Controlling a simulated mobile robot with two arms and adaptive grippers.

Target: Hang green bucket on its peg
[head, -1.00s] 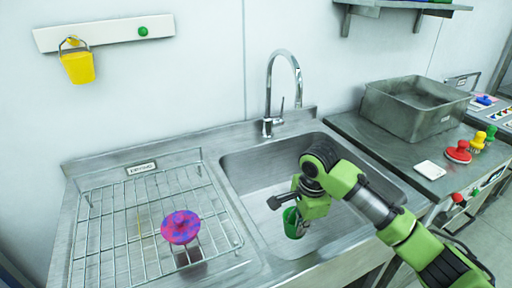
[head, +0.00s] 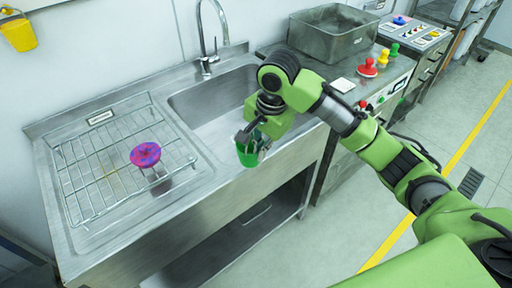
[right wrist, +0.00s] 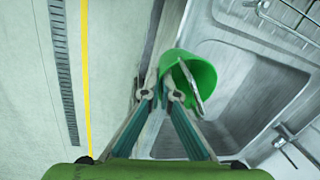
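The green bucket (head: 248,155) hangs from my right gripper (head: 262,130) over the front edge of the sink. In the right wrist view the bucket (right wrist: 203,72) is at the fingertips of the gripper (right wrist: 162,96), its opening and grey handle (right wrist: 190,85) showing. The fingers are closed in at the bucket's handle side; the exact contact is partly hidden. The white peg rail (head: 35,3) shows only as a sliver at the top left, with the yellow bucket (head: 19,35) hanging below it. The green peg is out of view. My left gripper is out of view.
The sink basin (head: 205,105) has a tall faucet (head: 207,60) behind it. A wire drying rack (head: 95,165) holds a pink and purple round item (head: 146,154). A grey tub (head: 333,38) and red button (head: 368,68) are on the right counter. The floor at right is clear.

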